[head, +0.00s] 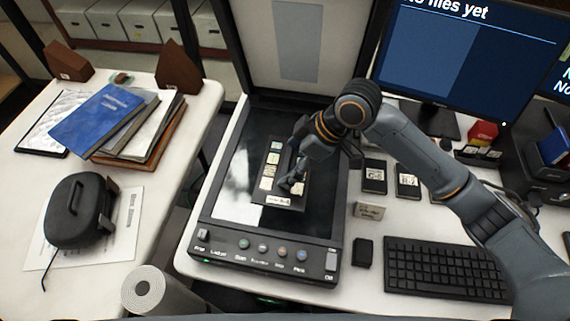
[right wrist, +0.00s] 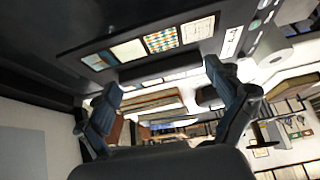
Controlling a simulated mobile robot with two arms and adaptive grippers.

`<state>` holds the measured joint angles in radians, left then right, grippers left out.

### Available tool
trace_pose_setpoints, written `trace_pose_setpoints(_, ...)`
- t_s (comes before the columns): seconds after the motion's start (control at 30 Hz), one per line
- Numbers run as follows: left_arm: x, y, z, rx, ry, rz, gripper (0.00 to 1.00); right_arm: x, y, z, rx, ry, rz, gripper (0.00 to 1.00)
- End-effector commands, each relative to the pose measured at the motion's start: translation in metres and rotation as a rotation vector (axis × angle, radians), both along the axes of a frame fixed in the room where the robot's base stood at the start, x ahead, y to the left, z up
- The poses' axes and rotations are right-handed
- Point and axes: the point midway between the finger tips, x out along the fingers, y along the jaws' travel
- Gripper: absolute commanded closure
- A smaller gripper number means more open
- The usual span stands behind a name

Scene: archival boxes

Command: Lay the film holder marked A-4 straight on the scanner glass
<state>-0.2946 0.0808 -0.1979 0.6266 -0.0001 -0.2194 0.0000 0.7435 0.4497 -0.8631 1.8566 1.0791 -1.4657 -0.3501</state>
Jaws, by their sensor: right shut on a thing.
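The film holder (head: 267,171), a dark frame with several small pictures and a pale label too small to read, is over the scanner glass (head: 227,185). It looks roughly in line with the glass sides; I cannot tell whether it rests flat on it. My right gripper (head: 291,186) is shut on the holder and hides part of its right side. In the right wrist view the holder (right wrist: 112,55) spans the top, with the fingers (right wrist: 165,95) below it. The scanner lid (head: 298,47) stands open. My left gripper is not in view.
The scanner's button panel (head: 262,255) faces front. Right of it are two dark holders (head: 373,178) (head: 408,184), a small sign (head: 369,210), a black block (head: 362,251) and a keyboard (head: 440,270). A monitor (head: 455,55) stands behind. Folders (head: 100,118) and a black case (head: 80,212) lie on the left table.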

Motion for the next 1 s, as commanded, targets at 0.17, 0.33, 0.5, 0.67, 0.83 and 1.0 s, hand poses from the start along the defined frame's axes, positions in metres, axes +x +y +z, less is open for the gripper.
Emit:
trace_pose_setpoints(0.17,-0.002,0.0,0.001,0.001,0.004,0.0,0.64,0.021,0.008,-0.028,0.0,0.002,-0.001,0.42)
trace_pose_setpoints(0.33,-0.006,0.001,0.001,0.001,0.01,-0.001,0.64,0.028,0.011,-0.037,0.0,0.001,0.0,0.42)
trace_pose_setpoints(0.5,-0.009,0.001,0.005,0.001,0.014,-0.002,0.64,0.032,0.011,-0.055,-0.003,0.003,-0.001,0.42)
trace_pose_setpoints(0.67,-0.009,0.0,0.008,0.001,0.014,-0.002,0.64,0.032,0.011,-0.072,-0.001,0.0,-0.001,0.42)
trace_pose_setpoints(0.83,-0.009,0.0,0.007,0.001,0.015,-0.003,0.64,0.032,0.011,-0.073,-0.001,-0.001,0.0,0.42)
trace_pose_setpoints(1.0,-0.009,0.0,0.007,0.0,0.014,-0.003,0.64,0.032,0.011,-0.076,-0.001,-0.001,0.0,0.01)
